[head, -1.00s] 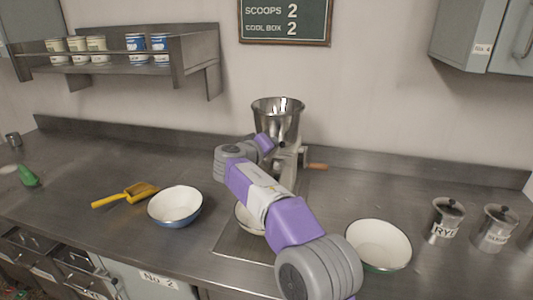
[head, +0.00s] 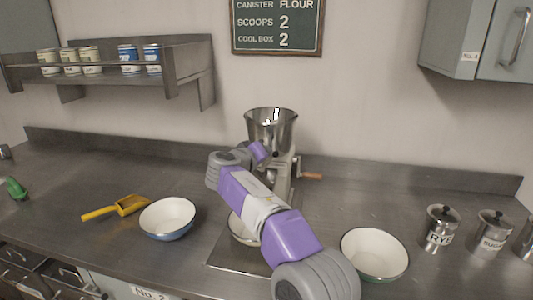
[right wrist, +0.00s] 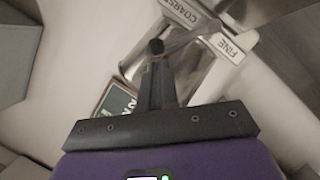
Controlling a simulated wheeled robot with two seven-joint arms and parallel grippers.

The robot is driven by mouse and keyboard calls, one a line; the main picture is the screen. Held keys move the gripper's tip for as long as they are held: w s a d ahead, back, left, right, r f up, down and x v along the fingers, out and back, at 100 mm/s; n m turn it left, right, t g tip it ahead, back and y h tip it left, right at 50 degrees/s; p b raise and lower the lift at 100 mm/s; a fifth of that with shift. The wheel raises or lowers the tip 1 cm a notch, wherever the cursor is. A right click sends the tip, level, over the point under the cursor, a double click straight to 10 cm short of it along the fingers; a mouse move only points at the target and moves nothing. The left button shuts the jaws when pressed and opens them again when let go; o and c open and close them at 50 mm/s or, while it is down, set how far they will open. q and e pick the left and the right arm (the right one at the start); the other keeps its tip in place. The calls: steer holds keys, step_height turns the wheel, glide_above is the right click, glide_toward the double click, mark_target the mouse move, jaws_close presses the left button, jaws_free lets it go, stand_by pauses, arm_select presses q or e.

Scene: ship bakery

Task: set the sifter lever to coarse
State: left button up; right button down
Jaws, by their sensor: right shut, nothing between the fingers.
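The sifter (head: 271,125) is a metal hopper on a stand at the back of the counter, with a wooden crank handle at its right. In the right wrist view, its COARSE label (right wrist: 185,13) is at top centre and its FINE label (right wrist: 228,48) is to the right. My right gripper (right wrist: 156,62) is shut and empty, its fingers pointing towards the labels. A dark round knob (right wrist: 156,46) shows at the fingertips, below and left of COARSE; contact cannot be told. In the head view, my right arm covers part of the sifter's front. My left gripper is out of view.
A bowl (head: 244,232) sits below the sifter, partly behind my arm. A blue-rimmed bowl (head: 168,214) and yellow scoop (head: 117,208) lie left. A green-rimmed bowl (head: 375,253) and canisters (head: 440,228) stand right. A wall sign (head: 277,25) hangs above.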

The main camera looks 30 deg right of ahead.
steer(key=w+r+p+v, duration=0.1)
steer(key=v, duration=1.1)
steer(key=shift+w+a, duration=0.3)
steer(key=shift+a, duration=0.15)
